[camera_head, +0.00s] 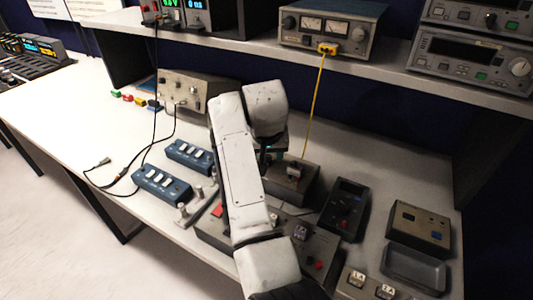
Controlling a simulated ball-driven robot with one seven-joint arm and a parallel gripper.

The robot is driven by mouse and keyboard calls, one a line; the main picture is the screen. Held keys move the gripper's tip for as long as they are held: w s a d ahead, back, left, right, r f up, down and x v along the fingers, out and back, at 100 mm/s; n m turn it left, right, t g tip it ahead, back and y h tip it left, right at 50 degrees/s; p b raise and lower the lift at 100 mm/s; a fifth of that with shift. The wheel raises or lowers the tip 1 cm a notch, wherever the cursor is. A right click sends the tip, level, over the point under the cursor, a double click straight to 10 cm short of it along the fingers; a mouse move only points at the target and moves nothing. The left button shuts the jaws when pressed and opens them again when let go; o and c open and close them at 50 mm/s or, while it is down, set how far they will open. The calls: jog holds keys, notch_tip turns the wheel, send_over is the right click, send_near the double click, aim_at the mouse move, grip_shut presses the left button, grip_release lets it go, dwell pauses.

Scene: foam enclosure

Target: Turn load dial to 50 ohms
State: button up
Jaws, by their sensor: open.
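My white arm reaches across the middle of the bench, and my gripper (272,158) is at its far end, largely hidden behind the arm links. It is over the rear left part of a grey-brown box (293,190), where a yellow cable ends. I see a small pale and red fitting (293,169) on top of this box. Whether it is the load dial cannot be told. No ohm markings are readable. I see nothing held in the gripper, and contact with the box cannot be made out.
Two blue switch boxes (161,185) lie left of my arm. A black handheld meter (343,209), a brown box (419,228) and a grey tray (414,267) are at right. A panel with red knobs (312,245) lies partly under my arm. A shelf (380,68) with instruments overhangs the back.

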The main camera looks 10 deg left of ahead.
jog(key=shift+f, duration=0.1)
jog(key=shift+c, duration=0.4)
grip_shut()
